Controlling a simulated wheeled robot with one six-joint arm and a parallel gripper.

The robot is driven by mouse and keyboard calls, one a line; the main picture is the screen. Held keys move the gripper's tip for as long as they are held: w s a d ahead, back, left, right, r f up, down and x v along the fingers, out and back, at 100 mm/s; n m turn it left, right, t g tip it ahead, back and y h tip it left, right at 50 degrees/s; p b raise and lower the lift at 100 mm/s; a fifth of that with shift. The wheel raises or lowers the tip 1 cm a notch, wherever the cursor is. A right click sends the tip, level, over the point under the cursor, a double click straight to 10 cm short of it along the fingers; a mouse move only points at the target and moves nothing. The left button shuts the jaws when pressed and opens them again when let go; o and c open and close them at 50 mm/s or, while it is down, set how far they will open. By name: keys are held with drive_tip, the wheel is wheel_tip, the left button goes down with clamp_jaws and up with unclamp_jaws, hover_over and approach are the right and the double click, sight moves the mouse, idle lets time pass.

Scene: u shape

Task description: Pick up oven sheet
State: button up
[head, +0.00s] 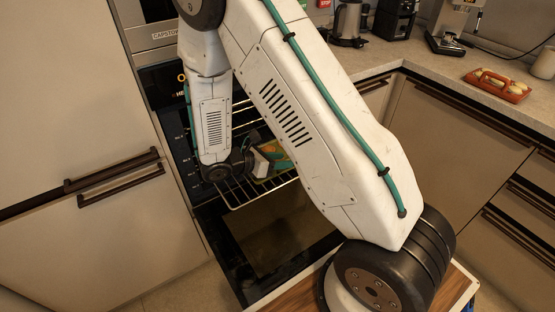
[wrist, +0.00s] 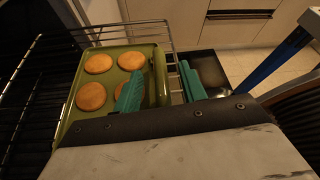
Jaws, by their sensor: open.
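The oven sheet (wrist: 115,54) is an olive-green tray with several round golden cookies, lying on the pulled-out wire rack. In the head view, a small part of the sheet (head: 272,152) shows between my arm links; the rest is hidden. My gripper (wrist: 161,68) is open. Its left teal finger is over the sheet's inside, in front of a cookie. Its right finger is outside the right rim, so the rim lies between them. I cannot tell whether either finger touches the sheet.
The wire rack (wrist: 38,60) extends from the oven, above the lowered oven door (head: 275,235). A counter (head: 430,65) at the back right holds a red tray of food (head: 497,86) and appliances. Tall cabinets (head: 75,110) stand at the left.

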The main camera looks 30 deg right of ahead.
drive_tip(key=shift+x, duration=1.5)
clamp_jaws()
drive_tip(key=shift+r, duration=0.15)
